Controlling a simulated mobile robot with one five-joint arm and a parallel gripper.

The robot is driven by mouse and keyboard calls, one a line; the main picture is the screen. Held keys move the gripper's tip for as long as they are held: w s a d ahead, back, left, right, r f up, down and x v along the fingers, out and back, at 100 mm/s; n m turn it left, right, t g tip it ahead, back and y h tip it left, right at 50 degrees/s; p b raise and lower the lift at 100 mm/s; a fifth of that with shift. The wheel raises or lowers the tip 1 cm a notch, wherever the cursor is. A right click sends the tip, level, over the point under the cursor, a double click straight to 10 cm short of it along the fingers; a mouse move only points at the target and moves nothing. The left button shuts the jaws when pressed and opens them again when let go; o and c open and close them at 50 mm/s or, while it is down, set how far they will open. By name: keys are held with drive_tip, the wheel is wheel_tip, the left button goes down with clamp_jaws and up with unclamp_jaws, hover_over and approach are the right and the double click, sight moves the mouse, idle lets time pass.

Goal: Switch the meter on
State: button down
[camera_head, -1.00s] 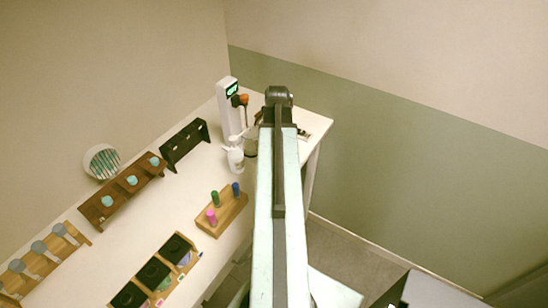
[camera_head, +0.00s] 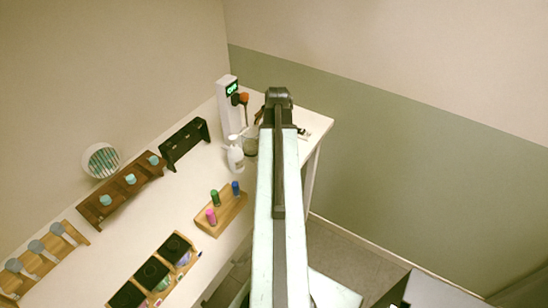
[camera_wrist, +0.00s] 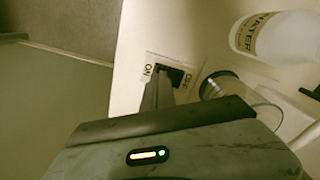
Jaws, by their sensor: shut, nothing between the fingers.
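A switch plate (camera_wrist: 152,60) with a dark rocker and the marks ON and OFF lies on the white table in the wrist view. My gripper (camera_wrist: 162,88) is shut and empty, its narrow grey fingertips at the rocker, near the ON mark; I cannot tell whether they touch it. In the head view the small plate (camera_head: 304,132) shows partly beside my arm, which hides the fingers. A white tower (camera_head: 228,112) with green lit marks on a dark display (camera_head: 231,88) stands at the table's back corner; it may be the meter.
A wooden block with coloured vials (camera_head: 222,213) and several racks stand further left. The table edge is just right of the switch.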

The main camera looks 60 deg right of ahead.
drive_tip(key=shift+f+b, duration=0.35)
drive_tip(key=shift+f, duration=0.1)
drive_tip(key=shift+r, duration=0.1)
wheel_tip(320, 180, up, 7)
drive_tip(key=p, duration=0.7)
idle(0.3)
